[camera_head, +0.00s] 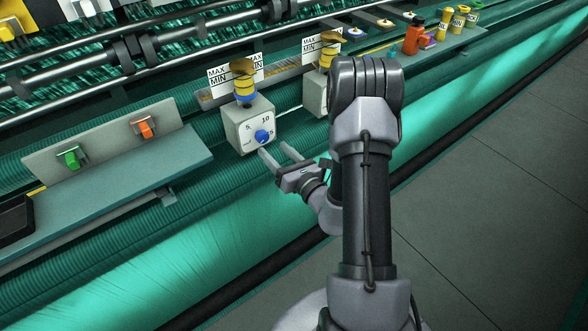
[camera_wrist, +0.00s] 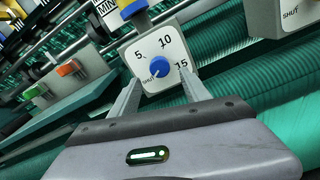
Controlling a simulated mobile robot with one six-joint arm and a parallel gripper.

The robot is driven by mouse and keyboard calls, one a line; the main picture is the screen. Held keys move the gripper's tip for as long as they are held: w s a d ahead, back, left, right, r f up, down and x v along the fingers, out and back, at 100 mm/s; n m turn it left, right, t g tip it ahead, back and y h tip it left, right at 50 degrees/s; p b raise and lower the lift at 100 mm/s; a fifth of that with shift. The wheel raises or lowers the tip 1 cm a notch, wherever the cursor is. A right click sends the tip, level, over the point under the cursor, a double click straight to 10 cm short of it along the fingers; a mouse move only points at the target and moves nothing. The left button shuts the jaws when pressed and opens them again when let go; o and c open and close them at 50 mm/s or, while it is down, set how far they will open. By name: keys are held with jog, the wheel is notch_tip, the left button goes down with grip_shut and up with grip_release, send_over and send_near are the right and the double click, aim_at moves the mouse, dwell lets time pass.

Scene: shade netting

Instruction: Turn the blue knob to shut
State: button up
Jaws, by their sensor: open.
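The blue knob (camera_head: 262,136) sits on the white face of a grey dial box (camera_head: 235,134), marked 5, 10, 15 and SHUT. In the wrist view the blue knob (camera_wrist: 159,66) is at the middle of the dial face (camera_wrist: 171,44), and a small pale mark on it seems to point lower left, towards SHUT. My gripper (camera_head: 274,149) is open and empty, just in front of and slightly below the knob. In the wrist view my gripper (camera_wrist: 161,83) has one finger on each side below the knob, apparently not touching it.
A blue and yellow cylinder (camera_head: 244,85) stands above the box, before a MAX/MIN card. A second dial box (camera_head: 313,97) is to the right, partly hidden by my arm. A shelf panel with green (camera_head: 71,158) and orange (camera_head: 143,128) switches is to the left.

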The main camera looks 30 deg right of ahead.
jog(key=s+p, duration=0.1)
jog(key=s, duration=1)
jog(key=shift+s+d, duration=0.2)
jog(key=shift+s, duration=0.2)
